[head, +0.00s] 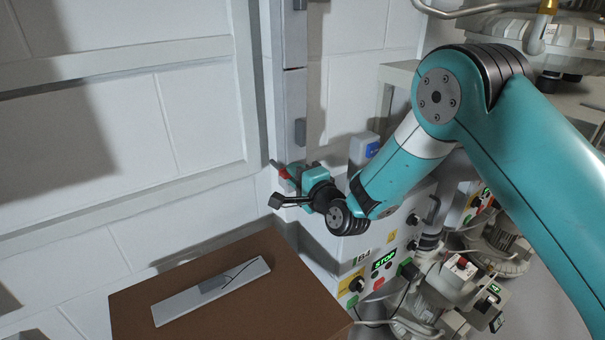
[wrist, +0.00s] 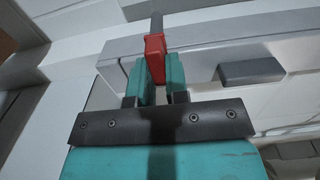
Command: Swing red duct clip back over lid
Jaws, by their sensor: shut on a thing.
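The red duct clip (wrist: 155,58) stands between the two fingers of my gripper (wrist: 156,84) in the wrist view, with a thin grey bar rising above it. My gripper is shut on it. In the head view a small red part of the clip (head: 284,174) shows at the left of my gripper (head: 290,180), beside the tall grey duct. The pale lid or duct face (wrist: 210,62) runs behind the clip in the wrist view. Whether the clip lies over the lid's edge cannot be told.
A dark grey block (wrist: 250,71) sticks out right of my gripper. A brown-topped table (head: 290,285) with a flat grey bar (head: 211,291) stands below.

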